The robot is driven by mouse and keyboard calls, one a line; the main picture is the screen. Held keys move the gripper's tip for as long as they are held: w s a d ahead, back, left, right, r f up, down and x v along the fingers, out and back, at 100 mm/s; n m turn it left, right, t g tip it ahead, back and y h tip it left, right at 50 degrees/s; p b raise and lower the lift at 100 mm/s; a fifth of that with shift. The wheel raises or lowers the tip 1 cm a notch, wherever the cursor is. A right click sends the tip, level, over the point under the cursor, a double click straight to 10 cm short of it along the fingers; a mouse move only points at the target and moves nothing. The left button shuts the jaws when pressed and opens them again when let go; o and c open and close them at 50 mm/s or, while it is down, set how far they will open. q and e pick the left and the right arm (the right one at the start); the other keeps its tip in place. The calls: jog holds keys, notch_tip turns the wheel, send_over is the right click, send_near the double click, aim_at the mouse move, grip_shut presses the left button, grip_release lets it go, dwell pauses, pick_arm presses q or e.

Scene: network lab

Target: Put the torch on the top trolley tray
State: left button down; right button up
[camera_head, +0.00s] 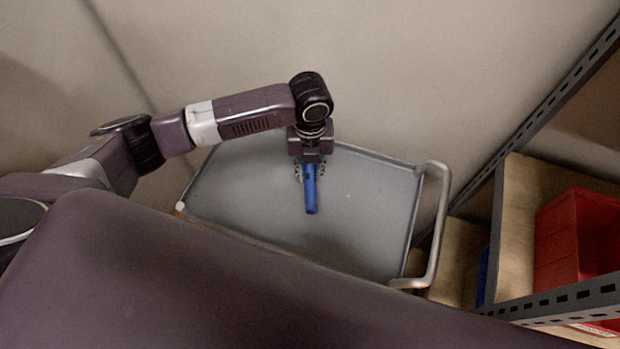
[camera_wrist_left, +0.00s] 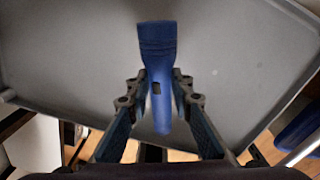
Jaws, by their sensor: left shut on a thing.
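The torch (camera_head: 312,195) is blue and my left gripper (camera_head: 310,173) is shut on it, over the top trolley tray (camera_head: 365,210). In the left wrist view the torch (camera_wrist_left: 159,85) lies between the two fingers of the left gripper (camera_wrist_left: 160,92), its wide head pointing up the picture. The grey tray (camera_wrist_left: 80,50) fills the background there and is otherwise empty. I cannot tell whether the torch touches the tray or hangs a little above it. My right gripper is not in view.
The trolley has a metal handle (camera_head: 440,225) on its right side. A shelf rack (camera_head: 515,215) with a red bin (camera_head: 575,245) stands to the right. A plain wall (camera_head: 400,70) is behind the trolley. The tray is clear around the torch.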

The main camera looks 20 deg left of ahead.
aim_at(310, 182)
pick_arm(q)
jog(key=shift+f, duration=0.7)
notch_tip(310, 182, down, 3)
jog(key=shift+f+p, duration=0.2)
jog(key=shift+p, duration=0.1)
jog(key=shift+f, duration=0.2)
jog(key=shift+f, duration=0.2)
jog(key=c, duration=1.7)
grip_release()
